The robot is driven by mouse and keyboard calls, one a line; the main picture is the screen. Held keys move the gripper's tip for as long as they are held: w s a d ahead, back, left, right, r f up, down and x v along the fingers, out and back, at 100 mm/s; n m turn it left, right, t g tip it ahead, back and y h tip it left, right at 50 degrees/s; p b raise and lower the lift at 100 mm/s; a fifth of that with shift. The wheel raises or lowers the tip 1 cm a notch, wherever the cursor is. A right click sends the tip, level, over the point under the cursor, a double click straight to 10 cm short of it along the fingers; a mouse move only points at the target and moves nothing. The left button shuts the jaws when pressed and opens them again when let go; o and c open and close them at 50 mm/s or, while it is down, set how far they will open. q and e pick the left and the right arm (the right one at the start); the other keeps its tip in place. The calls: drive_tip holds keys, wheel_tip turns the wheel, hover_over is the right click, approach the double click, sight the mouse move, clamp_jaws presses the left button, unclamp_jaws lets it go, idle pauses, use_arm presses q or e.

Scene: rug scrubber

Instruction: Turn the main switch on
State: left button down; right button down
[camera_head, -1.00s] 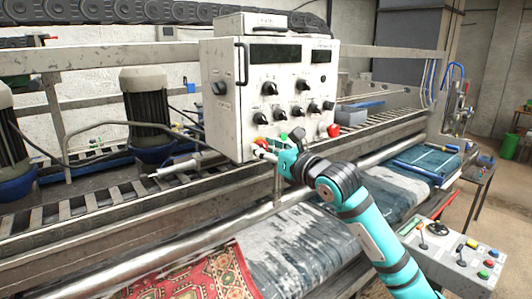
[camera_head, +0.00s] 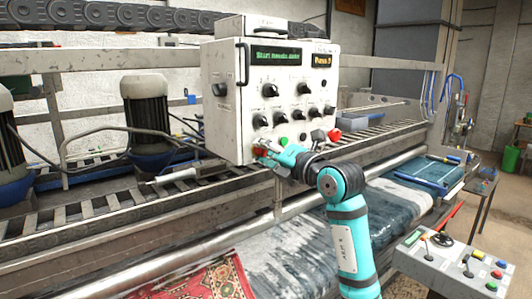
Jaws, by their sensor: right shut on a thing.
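The white control box (camera_head: 245,100) hangs above the machine. Its front has several black knobs (camera_head: 270,90), a green button (camera_head: 284,141) and a red mushroom button (camera_head: 334,135). Its two displays are lit, one with green text (camera_head: 276,56) and one with orange text (camera_head: 323,61). My right gripper (camera_head: 264,153) is at the box's lower left front corner, shut on a small red knob (camera_head: 262,154) that its fingers partly cover. I cannot read a label there. Another black knob (camera_head: 219,89) is on the box's left side. My left gripper is not in view.
A second control panel (camera_head: 440,267) with buttons and a lever stands at lower right. A red patterned rug (camera_head: 205,283) lies on the machine bed below. Motors (camera_head: 146,103) and a roller conveyor (camera_head: 100,208) lie left of the box. Floor is free at far right.

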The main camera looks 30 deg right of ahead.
drive_tip(key=m+p, duration=0.1)
drive_tip(key=m, duration=0.3)
drive_tip(key=shift+m+p, duration=0.3)
drive_tip(key=shift+p, duration=0.05)
idle(0.4)
drive_tip(key=c, duration=1)
unclamp_jaws()
drive_tip(key=shift+o, duration=0.2)
drive_tip(key=s+d, duration=0.1)
drive_tip(key=s, duration=1.1)
